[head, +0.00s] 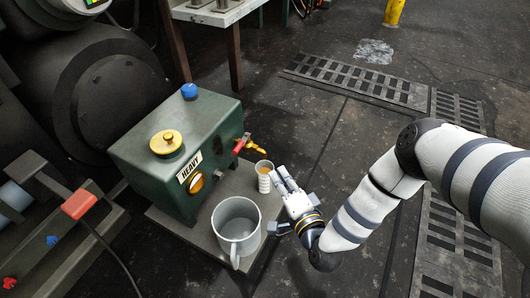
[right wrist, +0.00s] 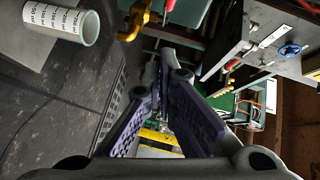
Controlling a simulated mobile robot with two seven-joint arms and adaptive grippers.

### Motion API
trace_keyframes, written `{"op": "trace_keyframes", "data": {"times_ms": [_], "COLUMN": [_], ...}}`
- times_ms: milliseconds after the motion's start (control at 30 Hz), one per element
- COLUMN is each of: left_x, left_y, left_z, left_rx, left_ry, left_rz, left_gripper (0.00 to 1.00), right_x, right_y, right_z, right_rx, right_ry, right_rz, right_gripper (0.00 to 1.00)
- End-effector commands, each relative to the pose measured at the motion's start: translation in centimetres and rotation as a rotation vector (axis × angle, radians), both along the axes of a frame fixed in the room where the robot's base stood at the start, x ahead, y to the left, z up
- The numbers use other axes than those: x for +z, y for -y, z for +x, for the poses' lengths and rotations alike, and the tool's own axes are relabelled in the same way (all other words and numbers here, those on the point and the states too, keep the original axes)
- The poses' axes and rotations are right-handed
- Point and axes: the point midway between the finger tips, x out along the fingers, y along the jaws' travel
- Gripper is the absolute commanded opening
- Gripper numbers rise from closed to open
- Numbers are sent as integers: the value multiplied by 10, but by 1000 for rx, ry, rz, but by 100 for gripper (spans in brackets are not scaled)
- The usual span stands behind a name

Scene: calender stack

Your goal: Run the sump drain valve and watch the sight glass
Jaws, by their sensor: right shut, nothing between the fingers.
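The green sump box (head: 178,150) labelled HEAVY stands on a grey base plate. Its round sight glass (head: 196,184) is amber. The drain valve has a red handle (head: 241,144) and a brass spout (head: 255,145) on the box's right side; the spout also shows in the right wrist view (right wrist: 134,20). A white cup (head: 264,181) with amber content stands near the spout; its printed side shows in the right wrist view (right wrist: 60,20). My right gripper (head: 282,176) is shut and empty, just right of the cup. My left gripper is out of view.
A grey mug (head: 236,232) stands in front of the box. A stand with a red-topped lever (head: 79,204) is at left. A bench (head: 220,10) is behind. Floor right of the plate is open, with grates (head: 355,80).

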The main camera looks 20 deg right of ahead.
Motion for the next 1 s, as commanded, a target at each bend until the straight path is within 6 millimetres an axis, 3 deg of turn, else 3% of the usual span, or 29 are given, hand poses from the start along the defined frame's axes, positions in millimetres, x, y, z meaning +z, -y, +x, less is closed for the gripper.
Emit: {"op": "trace_keyframes", "data": {"times_ms": [33, 167, 633, 800, 1000], "left_x": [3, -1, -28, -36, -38], "left_y": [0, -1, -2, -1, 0], "left_z": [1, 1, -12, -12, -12], "left_rx": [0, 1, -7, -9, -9], "left_ry": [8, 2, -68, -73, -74], "left_rz": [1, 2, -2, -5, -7], "left_gripper": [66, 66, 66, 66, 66], "right_x": [8, 5, -12, -15, -14], "right_y": [2, 1, -2, -20, -27], "right_z": [-4, 0, 97, 113, 120], "right_rx": [19, 42, 42, 43, 40], "right_ry": [4, 7, 7, 7, 8], "right_rz": [51, 99, 94, 93, 92], "right_gripper": [0, 0, 0, 0, 0]}}
